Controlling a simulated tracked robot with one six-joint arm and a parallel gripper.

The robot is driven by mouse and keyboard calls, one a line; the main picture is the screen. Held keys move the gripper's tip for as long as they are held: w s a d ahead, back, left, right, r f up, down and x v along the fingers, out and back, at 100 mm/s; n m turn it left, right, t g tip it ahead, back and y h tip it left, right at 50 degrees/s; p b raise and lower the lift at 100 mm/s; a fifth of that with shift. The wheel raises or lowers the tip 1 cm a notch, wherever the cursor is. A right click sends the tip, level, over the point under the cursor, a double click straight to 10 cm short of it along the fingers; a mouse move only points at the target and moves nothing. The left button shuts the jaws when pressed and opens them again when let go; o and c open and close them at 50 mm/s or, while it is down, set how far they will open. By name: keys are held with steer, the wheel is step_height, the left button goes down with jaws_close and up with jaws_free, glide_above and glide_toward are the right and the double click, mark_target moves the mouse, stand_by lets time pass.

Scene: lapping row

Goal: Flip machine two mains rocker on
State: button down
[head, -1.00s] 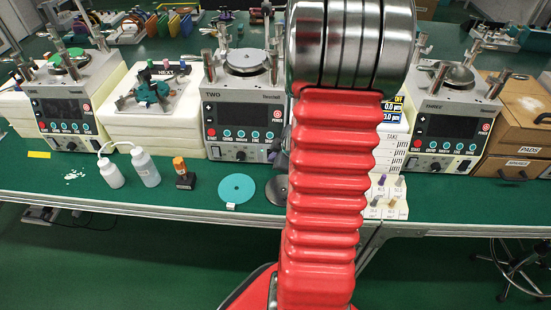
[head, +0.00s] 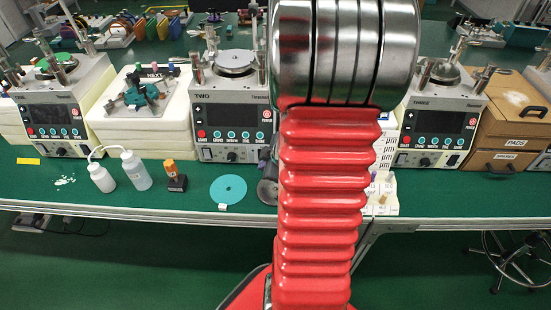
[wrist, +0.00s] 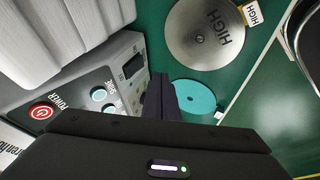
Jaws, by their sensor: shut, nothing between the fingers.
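Machine two (head: 212,110) stands mid-bench in the head view, its right side behind my red arm. In the wrist view its panel shows sideways, with a red power button (wrist: 41,112) and round teal buttons (wrist: 100,93). A dark switch (wrist: 133,66) near the panel's edge looks like the mains rocker; which way it is tipped I cannot tell. My gripper (wrist: 158,92) is shut and empty, its fingertips a little right of that switch in the wrist view. Whether they touch the panel I cannot tell. In the head view the gripper is mostly hidden behind my arm.
A teal disc (head: 228,189) and a steel disc marked HIGH (wrist: 205,35) lie on the bench. Bottles (head: 137,170) and an orange-capped item (head: 174,176) stand left of them. Machine three (head: 437,120) and a cardboard box (head: 510,115) stand right. Machine one (head: 55,108) stands far left.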

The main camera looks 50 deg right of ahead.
steer(key=v, duration=0.9)
steer(key=shift+r, duration=0.25)
steer(key=shift+s, duration=0.2)
steer(key=shift+s+a+f, duration=0.1)
steer(key=shift+f, duration=0.55)
steer(key=shift+f, duration=0.1)
steer(key=shift+x, duration=5)
steer(key=shift+w+d+f, duration=0.15)
steer(key=shift+w+d, duration=1.1)
steer(key=shift+d, duration=0.35)
